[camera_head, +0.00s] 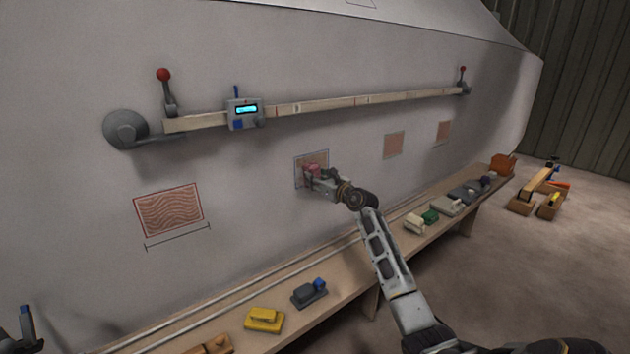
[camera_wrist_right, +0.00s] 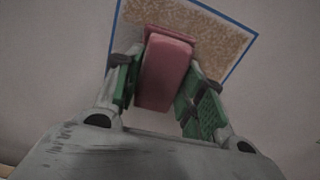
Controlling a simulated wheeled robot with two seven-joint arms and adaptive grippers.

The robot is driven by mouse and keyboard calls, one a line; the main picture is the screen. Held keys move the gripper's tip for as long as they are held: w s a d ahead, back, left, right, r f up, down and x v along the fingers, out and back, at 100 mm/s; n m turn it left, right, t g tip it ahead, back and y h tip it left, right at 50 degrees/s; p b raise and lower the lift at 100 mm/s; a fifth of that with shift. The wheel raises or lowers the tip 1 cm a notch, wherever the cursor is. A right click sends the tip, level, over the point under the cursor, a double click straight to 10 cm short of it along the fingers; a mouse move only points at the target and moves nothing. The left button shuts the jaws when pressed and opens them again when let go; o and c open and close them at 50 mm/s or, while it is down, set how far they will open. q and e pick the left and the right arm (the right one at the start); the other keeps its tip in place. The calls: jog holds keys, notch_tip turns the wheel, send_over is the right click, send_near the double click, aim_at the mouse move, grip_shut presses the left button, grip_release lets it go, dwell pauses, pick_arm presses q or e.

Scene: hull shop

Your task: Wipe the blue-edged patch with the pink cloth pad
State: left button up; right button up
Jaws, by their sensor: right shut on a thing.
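The blue-edged patch (camera_head: 321,157) is on the grey hull wall, near the middle of the head view. Its tan speckled face and blue border show large in the right wrist view (camera_wrist_right: 222,42). My right gripper (camera_head: 314,176) is shut on the pink cloth pad (camera_wrist_right: 166,72), with a green-faced finger on each side of it. The pad (camera_head: 311,168) is in front of the patch and hides part of it. I cannot tell whether it touches the surface. My left gripper (camera_head: 22,325) is only partly in view at the lower left corner, away from the patch.
A red-edged patch (camera_head: 168,210) is to the left, and two smaller patches (camera_head: 394,145) are to the right. A wooden batten (camera_head: 330,103) with a display box (camera_head: 245,112) runs above. A bench (camera_head: 335,262) below holds a yellow block (camera_head: 264,319), a grey block (camera_head: 309,293) and others.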

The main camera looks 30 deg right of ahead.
jog(key=shift+d, duration=0.15)
jog(key=shift+w+d+b, duration=0.1)
jog(key=shift+d+b, duration=0.55)
jog(key=shift+d, duration=0.6)
jog(key=shift+d, duration=0.1)
jog(key=shift+w+d+b, duration=0.1)
jog(key=shift+d+b, duration=0.7)
jog(key=shift+d, duration=0.55)
jog(key=shift+d, duration=0.1)
jog(key=shift+w+d+b, duration=0.15)
jog(key=shift+d+b, duration=0.7)
jog(key=shift+d, duration=0.5)
jog(key=shift+r, duration=0.1)
jog(key=shift+r+p, duration=0.85)
jog(key=shift+p, duration=0.15)
